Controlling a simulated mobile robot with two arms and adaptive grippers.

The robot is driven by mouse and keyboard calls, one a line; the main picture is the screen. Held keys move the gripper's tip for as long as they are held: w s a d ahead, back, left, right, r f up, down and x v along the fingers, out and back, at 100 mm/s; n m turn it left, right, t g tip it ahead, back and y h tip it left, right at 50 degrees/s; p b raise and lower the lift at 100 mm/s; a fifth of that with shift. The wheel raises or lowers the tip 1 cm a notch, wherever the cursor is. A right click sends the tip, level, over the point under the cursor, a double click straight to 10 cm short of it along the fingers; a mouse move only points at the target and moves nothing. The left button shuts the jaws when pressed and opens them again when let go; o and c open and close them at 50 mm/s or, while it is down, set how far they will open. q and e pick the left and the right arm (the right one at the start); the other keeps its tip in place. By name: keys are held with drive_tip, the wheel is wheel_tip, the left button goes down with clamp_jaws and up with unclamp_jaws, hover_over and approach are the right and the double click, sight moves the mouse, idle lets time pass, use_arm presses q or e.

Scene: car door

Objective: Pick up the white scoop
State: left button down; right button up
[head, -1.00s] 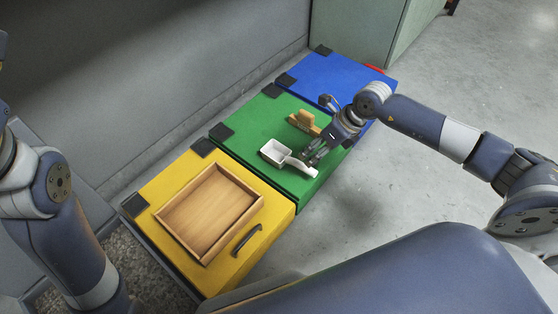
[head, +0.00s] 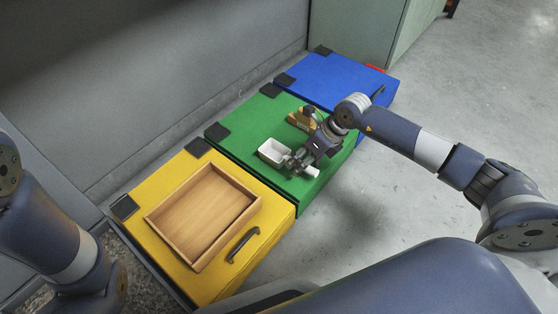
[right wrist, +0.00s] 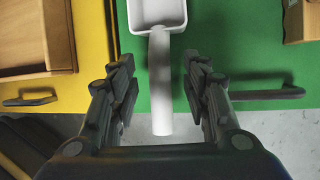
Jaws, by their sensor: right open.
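The white scoop (head: 274,151) lies on the green lid (head: 236,143), its square bowl toward the wall and its handle toward the front edge. My right gripper (head: 299,165) is over the handle and hides part of it. In the right wrist view the scoop (right wrist: 161,75) has its handle between the two fingers of my right gripper (right wrist: 163,100), which is open, with a gap on each side of the handle. My left arm shows at the left of the head view, but its gripper is out of view.
A wooden tray (head: 249,212) rests on the yellow lid (head: 168,237), left of the scoop. A brown wooden object (head: 299,119) lies behind my right gripper on the green lid. A blue lid (head: 322,78) is farther back. A grey wall runs along the left.

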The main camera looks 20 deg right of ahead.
drive_tip(key=shift+b+x, duration=0.55)
drive_tip(key=shift+x, duration=0.65)
clamp_jaws()
drive_tip(key=shift+r, duration=0.25)
